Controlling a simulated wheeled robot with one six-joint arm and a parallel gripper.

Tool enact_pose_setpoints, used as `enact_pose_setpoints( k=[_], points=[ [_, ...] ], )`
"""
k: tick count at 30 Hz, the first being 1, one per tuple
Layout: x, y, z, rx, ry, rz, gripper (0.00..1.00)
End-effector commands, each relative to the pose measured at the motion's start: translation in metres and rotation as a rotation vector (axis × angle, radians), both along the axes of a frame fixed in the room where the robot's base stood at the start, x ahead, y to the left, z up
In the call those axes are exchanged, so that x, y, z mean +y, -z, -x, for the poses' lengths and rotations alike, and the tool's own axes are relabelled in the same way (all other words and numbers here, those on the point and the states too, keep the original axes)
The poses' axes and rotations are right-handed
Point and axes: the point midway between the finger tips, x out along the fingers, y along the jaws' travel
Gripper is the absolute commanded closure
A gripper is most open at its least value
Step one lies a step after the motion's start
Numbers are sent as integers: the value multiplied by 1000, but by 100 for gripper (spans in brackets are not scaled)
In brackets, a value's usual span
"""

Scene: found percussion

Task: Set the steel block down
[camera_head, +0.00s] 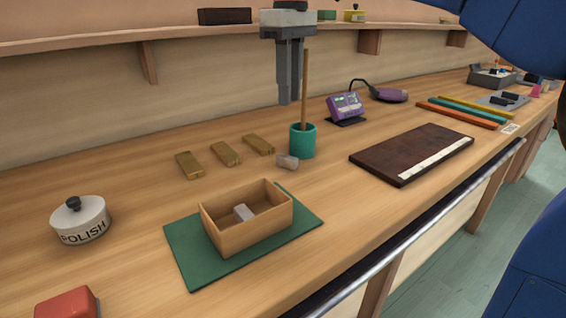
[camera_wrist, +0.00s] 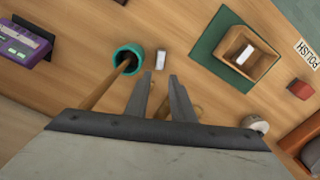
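A light grey block, which looks like the steel block (camera_head: 243,212), lies inside an open wooden box (camera_head: 222,237) on a green mat (camera_head: 188,262). The block also shows in the box in the wrist view (camera_wrist: 245,54).
A teal cup (camera_head: 303,142) holds an upright wooden stick. Several brass-coloured bars, such as one (camera_head: 225,153), lie left of it. A white POLISH pot (camera_head: 80,220) and a red block (camera_head: 68,303) are at left. A dark board (camera_head: 390,158) lies right.

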Motion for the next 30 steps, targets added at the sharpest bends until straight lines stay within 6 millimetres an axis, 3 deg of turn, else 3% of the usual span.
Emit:
enact_pose_setpoints(
  k=[13, 23, 30],
  points=[
    [0, 79, 1, 1, -3, 2, 78],
    [1, 103, 0, 1, -3, 1, 78],
    [5, 134, 0, 1, -4, 2, 78]
  ],
)
